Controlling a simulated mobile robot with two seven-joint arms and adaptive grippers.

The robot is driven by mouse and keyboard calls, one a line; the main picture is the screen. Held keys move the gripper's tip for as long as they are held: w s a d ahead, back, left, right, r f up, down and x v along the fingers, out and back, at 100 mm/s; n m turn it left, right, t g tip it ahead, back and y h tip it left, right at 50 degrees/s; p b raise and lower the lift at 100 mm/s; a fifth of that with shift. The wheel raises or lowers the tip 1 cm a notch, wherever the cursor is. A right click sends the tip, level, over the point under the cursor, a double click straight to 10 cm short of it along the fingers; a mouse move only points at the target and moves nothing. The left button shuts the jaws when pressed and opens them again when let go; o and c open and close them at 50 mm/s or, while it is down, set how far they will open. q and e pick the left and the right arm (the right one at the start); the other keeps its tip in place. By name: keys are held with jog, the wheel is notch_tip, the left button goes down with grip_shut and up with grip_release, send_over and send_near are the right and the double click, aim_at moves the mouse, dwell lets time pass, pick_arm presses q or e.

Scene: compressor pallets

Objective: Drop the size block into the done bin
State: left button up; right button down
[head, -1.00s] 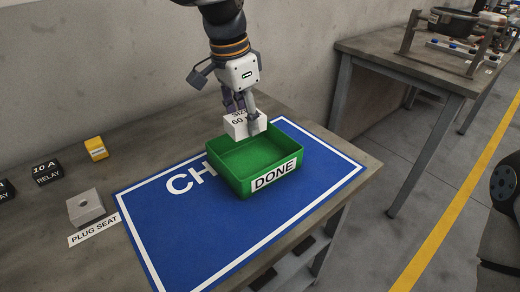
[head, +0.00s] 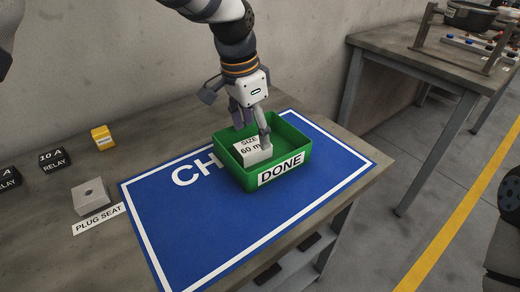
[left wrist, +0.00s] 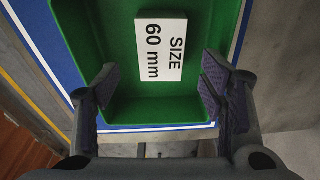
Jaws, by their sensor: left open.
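The white size block (head: 251,152), marked "SIZE 60 mm", is inside the green done bin (head: 240,178). In the left wrist view the block (left wrist: 161,48) lies label up within the walls of the bin (left wrist: 150,112). My left gripper (head: 252,133) is at the bin, with its fingers reaching down into it beside the block. In the left wrist view my left gripper (left wrist: 158,90) has its fingers spread wide, with the block between and beyond them, apart from both pads. The right gripper is not in view.
The bin stands on a blue mat (head: 210,236) with a white border. A plug seat (head: 90,196), relays (head: 53,159) and a yellow block (head: 102,138) are on the left of the table. Another table (head: 400,65) stands at the back right.

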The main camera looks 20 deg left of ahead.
pick_arm(q)
notch_tip(320, 180, up, 12)
jog(key=s+a, duration=0.1)
jog(key=shift+s+a, duration=0.15)
jog(key=shift+s, duration=0.05)
